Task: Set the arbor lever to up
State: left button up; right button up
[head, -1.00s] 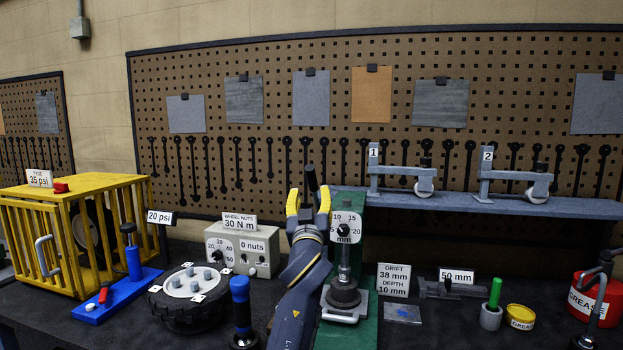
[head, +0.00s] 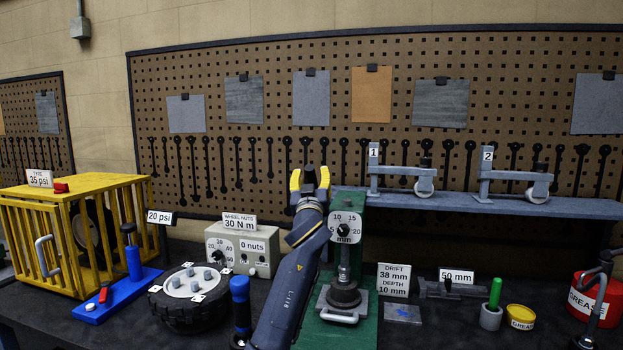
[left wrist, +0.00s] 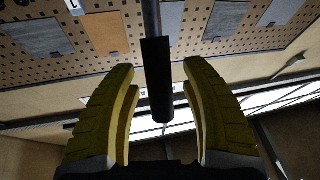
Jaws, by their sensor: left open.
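The arbor press (head: 365,272) is a green stand with a white dial in mm and a dark ram over a grey plate. Its lever (head: 309,180) shows as a dark grip at the upper left of the press, mostly hidden by my gripper. In the left wrist view the lever (left wrist: 157,80) is a thin rod with a thick black grip, running between the fingers. My left gripper (head: 310,184) has yellow fingertips and is open, one finger on each side of the grip. In the left wrist view the gripper (left wrist: 160,105) shows gaps beside the grip. My right gripper is not in view.
A wheel-nut box (head: 242,248), a tyre (head: 190,300) and a yellow cage (head: 80,235) stand to the left. A grey shelf (head: 480,205) with two clamp-like fixtures runs right of the press. A red grease tub (head: 592,300) stands far right.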

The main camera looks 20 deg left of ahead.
pick_arm(q)
jog(key=shift+c, duration=0.5)
grip_shut()
